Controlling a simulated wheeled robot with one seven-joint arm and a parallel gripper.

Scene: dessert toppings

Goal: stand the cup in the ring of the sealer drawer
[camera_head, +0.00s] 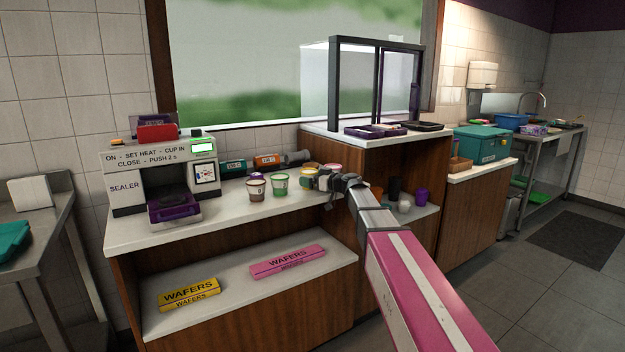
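The sealer (126,184) is a white and dark machine at the left end of the counter, with a lit green display and a dial on its front. Its drawer (174,208) is purple and sticks out at the front; the ring shows only as a dark opening. Several small cups stand on the counter: a brown-and-white cup (256,190), a green-and-white cup (280,185), and more by my gripper. My gripper (322,180) is at these cups, right of the green one. It is small and partly hidden, so I cannot tell whether it holds a cup.
Orange and dark rolls (267,162) lie along the wall behind the cups. The counter (225,215) is clear between drawer and cups. Wafer boxes, yellow (189,294) and pink (287,261), lie on the lower shelf. A glass-framed stand (375,85) rises at the right.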

